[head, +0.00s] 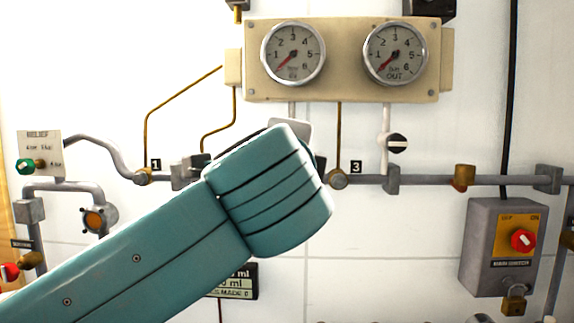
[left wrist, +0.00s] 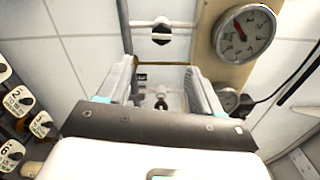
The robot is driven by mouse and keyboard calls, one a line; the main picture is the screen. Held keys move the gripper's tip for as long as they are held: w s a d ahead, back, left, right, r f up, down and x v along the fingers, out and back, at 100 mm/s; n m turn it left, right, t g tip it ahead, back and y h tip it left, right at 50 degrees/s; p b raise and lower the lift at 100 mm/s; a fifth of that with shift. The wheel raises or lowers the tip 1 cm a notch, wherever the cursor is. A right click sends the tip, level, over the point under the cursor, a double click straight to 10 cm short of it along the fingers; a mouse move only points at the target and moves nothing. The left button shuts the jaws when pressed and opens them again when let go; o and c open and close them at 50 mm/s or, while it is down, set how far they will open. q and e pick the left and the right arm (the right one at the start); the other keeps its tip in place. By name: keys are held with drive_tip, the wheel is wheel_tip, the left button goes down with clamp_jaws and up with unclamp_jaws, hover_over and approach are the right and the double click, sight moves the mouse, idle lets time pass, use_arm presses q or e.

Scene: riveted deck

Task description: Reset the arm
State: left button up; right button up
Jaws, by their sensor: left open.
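My left arm (head: 130,250), teal, reaches in from the lower left of the head view and ends in front of the pipe below the gauge panel. My left gripper is mostly hidden behind the arm's end there. In the left wrist view my left gripper (left wrist: 162,68) is open, its two pale fingers spread apart with nothing held between them. A small dark knob on a white fitting (left wrist: 162,102) shows in the gap, farther off; I cannot tell its distance. My right gripper is in neither view.
A beige panel (head: 344,85) with two round gauges is on the white wall above my arm. A grey pipe (head: 430,180) runs behind it with brass fittings. A black-and-white knob (head: 397,143) sits to its right. A grey switch box (head: 490,270) with a red knob stands farther right.

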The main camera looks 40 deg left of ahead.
use_arm(q)
drive_tip(key=shift+v, duration=1)
